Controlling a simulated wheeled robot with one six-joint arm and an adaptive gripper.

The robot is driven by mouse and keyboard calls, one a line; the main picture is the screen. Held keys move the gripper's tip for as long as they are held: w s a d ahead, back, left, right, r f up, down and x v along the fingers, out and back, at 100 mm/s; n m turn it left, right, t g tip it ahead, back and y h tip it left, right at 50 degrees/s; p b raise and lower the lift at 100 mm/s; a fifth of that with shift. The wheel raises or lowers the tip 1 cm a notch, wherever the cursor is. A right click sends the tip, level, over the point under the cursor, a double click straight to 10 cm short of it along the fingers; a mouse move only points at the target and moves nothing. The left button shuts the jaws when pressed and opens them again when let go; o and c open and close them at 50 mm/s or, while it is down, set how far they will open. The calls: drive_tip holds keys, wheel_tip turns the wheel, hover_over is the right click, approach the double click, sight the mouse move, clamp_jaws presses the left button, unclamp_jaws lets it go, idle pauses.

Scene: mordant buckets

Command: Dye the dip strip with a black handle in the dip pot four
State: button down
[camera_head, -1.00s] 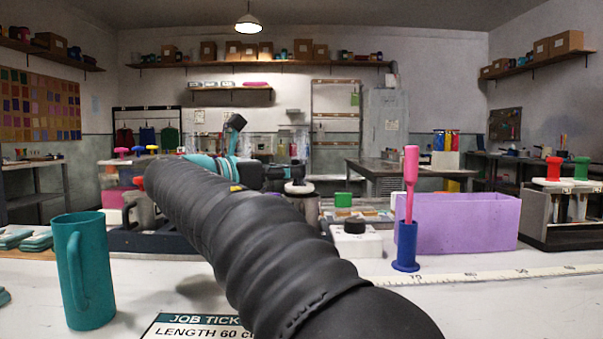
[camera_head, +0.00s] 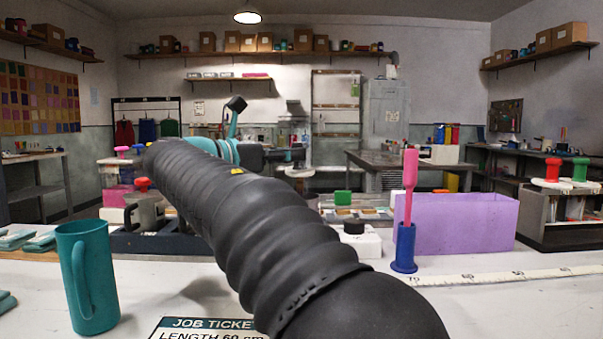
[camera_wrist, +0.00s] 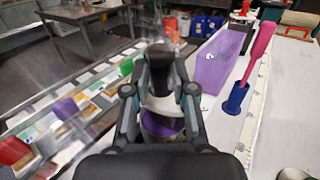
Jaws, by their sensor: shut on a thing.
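My gripper (camera_wrist: 163,78) is shut on a black handle at the middle of the wrist view. A pale disc (camera_wrist: 160,104) sits just below the fingers, and a dark round vessel with purple inside (camera_wrist: 163,126) shows beneath it. The strip below the disc cannot be made out. In the head view the pale disc (camera_head: 299,172) shows beyond my arm, which hides much of the middle. I cannot tell which vessel is dip pot four.
A lilac bin (camera_head: 460,224) and a blue holder with a pink tool (camera_head: 404,250) stand right of my arm, near a measuring tape (camera_head: 500,276). A teal mug (camera_head: 88,280) stands front left. A white box with a black knob (camera_head: 360,243) is near the middle.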

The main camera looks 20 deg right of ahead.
sight(293, 170)
drive_tip(key=shift+s+d+r, duration=0.1)
drive_tip(key=shift+d+r, duration=0.05)
drive_tip(key=shift+r, duration=2.2)
drive_tip(key=shift+f+b, duration=2.3)
drive_tip(key=shift+f, duration=1.9)
drive_tip(key=shift+s+d+r+p, duration=0.1)
drive_tip(key=shift+d+r+p, duration=0.2)
drive_tip(key=shift+p, duration=0.25)
drive_tip(key=shift+a+f, duration=0.1)
drive_tip(key=shift+w+a+f+p, duration=0.15)
drive_tip(key=shift+w+a+p, duration=0.1)
drive_tip(key=shift+a+p, duration=0.25)
